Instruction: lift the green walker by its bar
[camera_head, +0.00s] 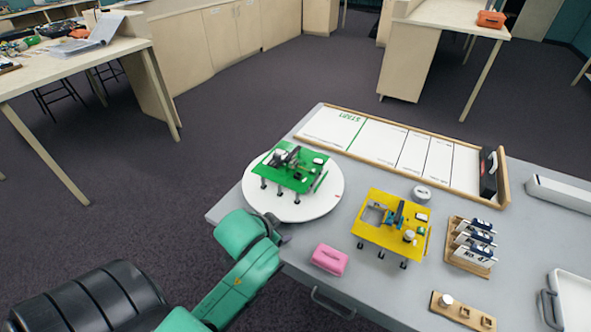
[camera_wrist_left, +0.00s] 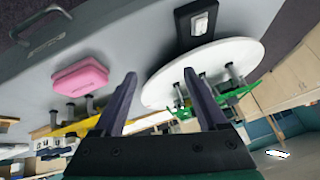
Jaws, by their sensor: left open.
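The green walker (camera_head: 290,172), a green plate on dark legs with dark parts on top, stands upright on a white round disc (camera_head: 327,198) at the table's left. A thin bar (camera_head: 320,182) shows along its right edge. In the left wrist view the walker (camera_wrist_left: 232,97) appears inverted, partly hidden behind a finger. My left gripper (camera_wrist_left: 160,82) is open, its two dark fingers apart with nothing between them. In the head view the left gripper (camera_head: 284,238) is at the table's near left edge, in front of the disc and apart from the walker. My right gripper is not in view.
A yellow walker (camera_head: 375,232) stands right of the disc. A wooden-framed track (camera_head: 375,143) runs along the back. A wooden card rack (camera_head: 470,261) and a white tray (camera_head: 573,300) are at the right.

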